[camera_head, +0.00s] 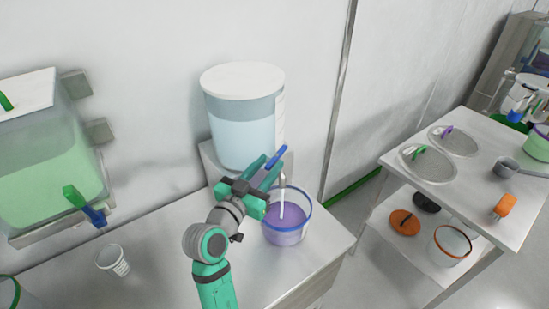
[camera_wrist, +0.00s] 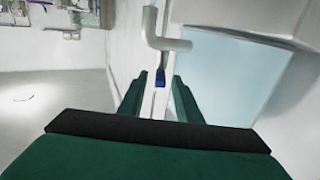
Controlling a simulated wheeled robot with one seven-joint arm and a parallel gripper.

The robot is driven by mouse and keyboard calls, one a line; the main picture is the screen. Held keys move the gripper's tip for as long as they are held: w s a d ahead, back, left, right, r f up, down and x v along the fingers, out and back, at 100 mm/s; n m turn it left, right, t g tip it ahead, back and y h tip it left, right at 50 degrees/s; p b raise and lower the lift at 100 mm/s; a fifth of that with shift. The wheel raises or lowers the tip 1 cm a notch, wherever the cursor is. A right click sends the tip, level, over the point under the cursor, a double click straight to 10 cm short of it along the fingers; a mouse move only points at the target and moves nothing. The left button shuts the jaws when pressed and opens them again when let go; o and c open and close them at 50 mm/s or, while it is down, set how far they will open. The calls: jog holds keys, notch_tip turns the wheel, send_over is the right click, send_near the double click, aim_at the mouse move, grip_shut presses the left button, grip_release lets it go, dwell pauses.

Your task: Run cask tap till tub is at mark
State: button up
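The clear cask (camera_head: 240,135) with a white lid holds pale blue liquid and stands on a raised block against the wall. Its tap has a blue lever (camera_head: 276,156), which also shows in the wrist view (camera_wrist: 160,78), and a pale spout (camera_wrist: 163,30). The clear blue-rimmed tub (camera_head: 305,221) stands under the spout, partly filled with purple liquid. A pale narrow line runs down into it; I cannot tell spout from stream. No level mark is readable. My gripper (camera_head: 264,172) is open at the tap, its fingers on either side of the lever with gaps showing in the wrist view.
A tank of green liquid (camera_head: 45,165) with its own tap (camera_head: 84,205) is at left. A separate table (camera_head: 480,195) at right carries round mesh discs and an orange item. The bench front is clear.

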jog(key=v, duration=0.5)
jog(key=shift+s+a, duration=0.2)
jog(key=shift+s, duration=0.15)
